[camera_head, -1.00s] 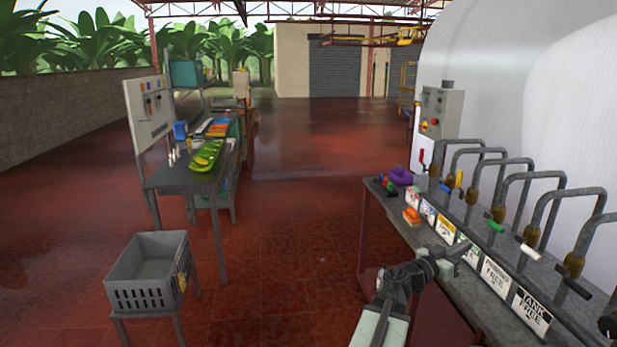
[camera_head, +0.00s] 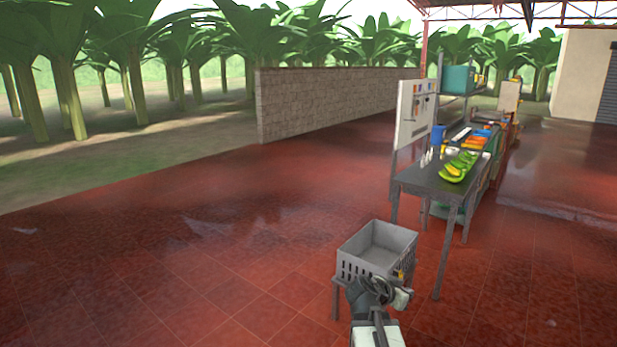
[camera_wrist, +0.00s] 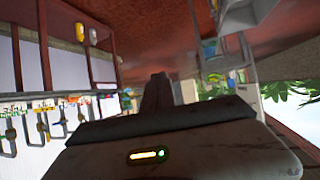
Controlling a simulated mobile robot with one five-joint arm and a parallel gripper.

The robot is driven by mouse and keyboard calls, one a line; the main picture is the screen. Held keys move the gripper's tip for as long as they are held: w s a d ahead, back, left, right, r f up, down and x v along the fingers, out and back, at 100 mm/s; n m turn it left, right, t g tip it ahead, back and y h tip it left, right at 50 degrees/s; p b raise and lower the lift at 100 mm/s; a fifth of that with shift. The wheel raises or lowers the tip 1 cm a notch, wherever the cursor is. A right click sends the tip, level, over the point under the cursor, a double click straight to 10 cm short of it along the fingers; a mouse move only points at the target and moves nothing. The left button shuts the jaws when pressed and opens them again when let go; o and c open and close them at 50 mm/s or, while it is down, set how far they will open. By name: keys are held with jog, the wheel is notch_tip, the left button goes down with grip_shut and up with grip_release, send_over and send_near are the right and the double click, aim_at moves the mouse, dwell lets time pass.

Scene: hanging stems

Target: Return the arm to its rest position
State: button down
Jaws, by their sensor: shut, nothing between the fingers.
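My arm (camera_head: 375,325) shows at the bottom of the head view, drawn in and folded, in front of the grey crate in the picture. My gripper (camera_wrist: 158,90) shows in the wrist view as a dark narrow shape with its fingers together and nothing between them. In the head view the fingertips are hard to make out against the folded links. The wrist picture is turned over, with the red floor at the top.
A grey slotted crate (camera_head: 375,250) stands on a low stand just beyond my arm. Open red floor (camera_head: 180,260) lies to the left. The pipes (camera_wrist: 42,125) show at the wrist view's left.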

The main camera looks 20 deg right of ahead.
jog(key=w+a+f+n+y, duration=0.1)
jog(key=a+f+n+y, duration=0.15)
jog(key=a, duration=0.55)
jog(key=w+a+f+n+y, duration=0.1)
jog(key=w+a+f, duration=0.15)
jog(key=a, duration=0.45)
jog(key=s+a+f+n+g+y, duration=0.1)
jog(key=s+a+f+n+y, duration=0.1)
jog(key=a, duration=0.4)
jog(key=s+a+f+n+g+y, duration=0.2)
jog(key=s+a+n+y, duration=0.1)
jog(key=a, duration=0.4)
jog(key=s+a+f+n+g+y, duration=0.1)
jog(key=s+a+f+n+y, duration=0.1)
jog(key=s+a+n, duration=0.2)
jog(key=a+n, duration=0.1)
jog(key=a, duration=0.1)
jog(key=shift+s+a+f+y, duration=0.25)
jog(key=shift+a+f+y, duration=0.05)
jog(key=shift+y, duration=0.05)
